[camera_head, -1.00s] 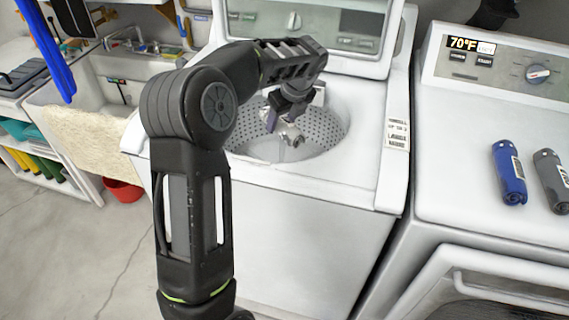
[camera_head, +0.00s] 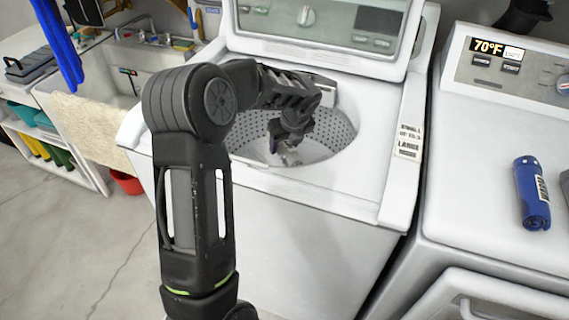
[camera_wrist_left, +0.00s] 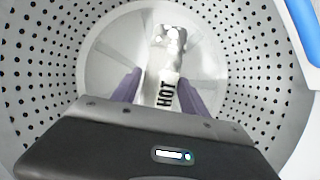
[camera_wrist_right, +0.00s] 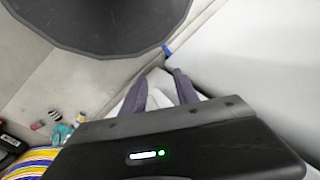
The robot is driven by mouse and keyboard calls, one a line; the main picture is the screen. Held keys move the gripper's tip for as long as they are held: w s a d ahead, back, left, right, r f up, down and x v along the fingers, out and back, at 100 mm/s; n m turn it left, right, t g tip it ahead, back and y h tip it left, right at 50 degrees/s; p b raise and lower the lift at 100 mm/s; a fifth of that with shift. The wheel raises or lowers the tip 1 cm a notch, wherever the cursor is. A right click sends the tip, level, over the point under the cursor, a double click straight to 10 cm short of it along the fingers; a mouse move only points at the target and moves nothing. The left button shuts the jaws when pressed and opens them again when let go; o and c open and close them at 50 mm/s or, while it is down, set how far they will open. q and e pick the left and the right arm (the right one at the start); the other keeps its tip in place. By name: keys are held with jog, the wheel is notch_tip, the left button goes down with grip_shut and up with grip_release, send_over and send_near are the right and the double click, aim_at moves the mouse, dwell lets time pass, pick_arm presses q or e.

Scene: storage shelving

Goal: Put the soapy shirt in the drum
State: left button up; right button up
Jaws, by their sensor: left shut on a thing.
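The soapy shirt (camera_head: 288,156) is a pale roll with white suds on its end. In the left wrist view it (camera_wrist_left: 165,62) carries a label reading HOT. My left gripper (camera_head: 292,138) points down into the washer's drum (camera_head: 335,130) and is shut on the shirt. The shirt hangs within the drum's opening. The perforated drum wall (camera_wrist_left: 250,80) surrounds it in the left wrist view, with the drum floor beyond. I cannot tell if the shirt touches the floor. My right gripper (camera_wrist_right: 160,75) shows only in its wrist view, fingers apart with nothing seen held.
The washer lid (camera_head: 320,30) stands open behind the drum. A second machine (camera_head: 480,180) at the right bears a blue roll (camera_head: 532,193) and part of a grey one. A sink (camera_head: 110,75) with a cream cloth (camera_head: 85,110) stands at the left. A red bucket (camera_head: 127,183) is below.

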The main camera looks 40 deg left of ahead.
pick_arm(q)
jog(key=shift+f, duration=1.15)
jog(key=shift+f, duration=1.85)
jog(key=shift+f+b, duration=0.5)
jog(key=shift+f, duration=0.1)
jog(key=o, duration=1.5)
